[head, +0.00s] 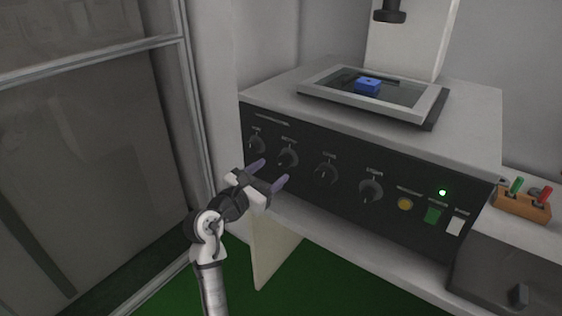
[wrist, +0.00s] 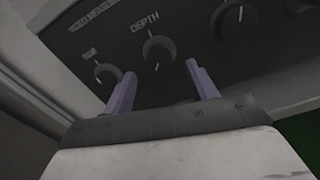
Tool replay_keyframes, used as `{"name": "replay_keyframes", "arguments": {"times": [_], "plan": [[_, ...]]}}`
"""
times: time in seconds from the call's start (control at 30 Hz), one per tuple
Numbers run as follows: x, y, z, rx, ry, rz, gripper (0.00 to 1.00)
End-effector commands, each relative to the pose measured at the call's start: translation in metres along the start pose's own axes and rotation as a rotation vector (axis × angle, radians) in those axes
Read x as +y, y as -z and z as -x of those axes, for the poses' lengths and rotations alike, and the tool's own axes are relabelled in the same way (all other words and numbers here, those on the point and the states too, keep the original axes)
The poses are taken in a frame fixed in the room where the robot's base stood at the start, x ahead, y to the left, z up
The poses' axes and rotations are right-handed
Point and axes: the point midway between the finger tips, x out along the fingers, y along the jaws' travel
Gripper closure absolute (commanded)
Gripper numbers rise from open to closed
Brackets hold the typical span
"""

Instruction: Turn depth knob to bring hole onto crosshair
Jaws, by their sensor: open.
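The depth knob (wrist: 158,48) is a dark round knob with a white pointer line, under the label DEPTH in the wrist view. In the head view it appears to be the second knob from the left (head: 287,158). My gripper (head: 268,174) is open and empty in front of the panel. In the wrist view its purple fingers (wrist: 160,68) point at the panel, spread to either side of the depth knob, apparently short of it. A blue block (head: 368,85) sits on the glass stage (head: 309,88) on top of the machine. Its hole is too small to make out clearly. No crosshair is visible.
Similar knobs stand left (head: 256,145) and right (head: 325,173) of the depth knob, with another (head: 371,190) further right. Beyond are a yellow button (head: 405,204), a green button (head: 433,215) and a white button (head: 455,225). A glass-panelled frame (head: 90,150) stands at left.

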Motion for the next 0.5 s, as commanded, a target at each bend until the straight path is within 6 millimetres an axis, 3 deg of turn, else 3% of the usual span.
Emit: {"name": "replay_keyframes", "arguments": {"times": [0.2, 0.5], "plan": [[0.0, -0.001, -0.04, 0.0, 0.002, -0.001, 0.43], [0.0, 0.0, -0.059, 0.0, -0.001, -0.002, 0.43]]}}
